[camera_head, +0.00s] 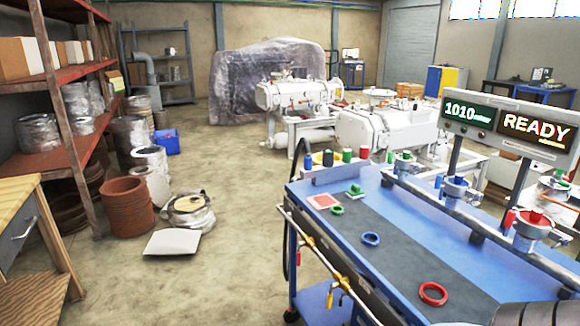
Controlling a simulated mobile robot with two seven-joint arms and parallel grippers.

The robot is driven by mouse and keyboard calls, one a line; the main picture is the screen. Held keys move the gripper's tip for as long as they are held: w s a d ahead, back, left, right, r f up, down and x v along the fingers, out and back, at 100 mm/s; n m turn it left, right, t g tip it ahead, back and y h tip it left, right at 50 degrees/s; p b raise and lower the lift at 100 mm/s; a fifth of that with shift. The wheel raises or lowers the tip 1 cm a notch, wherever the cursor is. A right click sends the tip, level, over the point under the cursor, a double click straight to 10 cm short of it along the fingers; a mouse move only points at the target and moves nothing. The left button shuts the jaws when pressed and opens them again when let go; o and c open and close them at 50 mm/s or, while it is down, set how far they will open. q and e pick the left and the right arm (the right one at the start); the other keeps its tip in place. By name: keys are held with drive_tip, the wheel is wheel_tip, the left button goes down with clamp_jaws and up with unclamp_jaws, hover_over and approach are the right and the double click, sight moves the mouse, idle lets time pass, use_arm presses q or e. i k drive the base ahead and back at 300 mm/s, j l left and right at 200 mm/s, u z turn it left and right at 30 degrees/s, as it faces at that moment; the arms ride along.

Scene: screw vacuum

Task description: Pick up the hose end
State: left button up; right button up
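A black hose (287,220) hangs in a loop at the left side of the blue workbench (338,183). It arches up near the bench's back left corner and runs down beside the bench leg. I cannot clearly tell its free end at this size. Brass fittings (329,277) are mounted on a metal rail along the bench's left edge. Neither gripper shows in the view, so neither is seen near the hose.
The bench's dark mat carries a red ring (433,293), a blue ring (371,239) and green parts. A display (508,123) reading 1010 and READY stands at the bench's right. Clear floor (200,285) lies left of the bench. A rusty shelf (60,85) stands further left.

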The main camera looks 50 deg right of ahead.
sight(308, 160)
drive_tip(key=i+z, duration=0.25)
drive_tip(key=z, duration=0.15)
drive_tip(key=i+z, duration=0.25)
drive_tip(key=z, duration=0.15)
drive_tip(key=i+j+z, duration=0.1)
drive_tip(key=z, duration=0.3)
drive_tip(key=i+j+z, duration=0.25)
drive_tip(key=z, duration=0.15)
drive_tip(key=i+j+z, duration=0.25)
drive_tip(key=z, duration=0.15)
drive_tip(key=i+j+z, duration=0.25)
drive_tip(key=z, duration=0.25)
drive_tip(key=i+j+z, duration=0.15)
drive_tip(key=j+z, duration=0.3)
drive_tip(key=i+j+z, duration=0.1)
drive_tip(key=j+z, duration=0.4)
